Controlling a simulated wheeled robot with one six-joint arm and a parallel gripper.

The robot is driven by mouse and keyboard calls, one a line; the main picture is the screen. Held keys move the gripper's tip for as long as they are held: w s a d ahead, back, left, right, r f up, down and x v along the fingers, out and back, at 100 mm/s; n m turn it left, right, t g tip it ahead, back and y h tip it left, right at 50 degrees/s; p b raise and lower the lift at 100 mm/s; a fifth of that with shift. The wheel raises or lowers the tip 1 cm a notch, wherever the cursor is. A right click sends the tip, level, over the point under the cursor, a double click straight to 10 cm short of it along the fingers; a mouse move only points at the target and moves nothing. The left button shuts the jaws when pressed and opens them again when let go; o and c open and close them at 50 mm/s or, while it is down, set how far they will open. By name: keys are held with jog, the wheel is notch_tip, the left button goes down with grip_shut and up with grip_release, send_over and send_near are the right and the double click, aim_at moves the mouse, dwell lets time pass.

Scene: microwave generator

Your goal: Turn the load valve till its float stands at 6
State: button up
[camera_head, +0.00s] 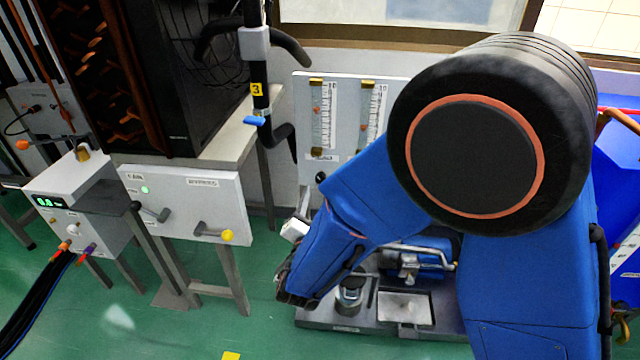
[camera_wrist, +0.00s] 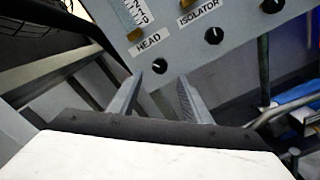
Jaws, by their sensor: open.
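The flowmeter panel (camera_head: 301,95) is pale grey and shows two upright scale tubes, the left tube (camera_head: 322,115) and the right tube (camera_head: 373,112). Each seems to have a small orange float, too small to read exactly. In the wrist view, a black knob (camera_wrist: 159,66) sits under the label HEAD, and another knob (camera_wrist: 213,35) under ISOLATOR. A third knob (camera_wrist: 271,5) is cut by the top edge, its label out of view. No LOAD label shows. My gripper (camera_wrist: 159,79) is open and empty, its fingertips on either side of the HEAD knob's line, apparently short of it.
My arm hides the panel's right part in the head view. A grey box with a yellow-tipped lever (camera_head: 227,236) stands at left. Blue equipment (camera_head: 430,262) lies below the panel.

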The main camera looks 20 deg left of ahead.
aim_at(320, 180)
jog(key=x, duration=0.8)
jog(key=shift+w, duration=0.15)
jog(key=c, duration=1.1)
jog(key=shift+n, duration=0.4)
jog(key=o, duration=1.1)
jog(key=v, duration=1.7)
jog(key=shift+s, duration=0.25)
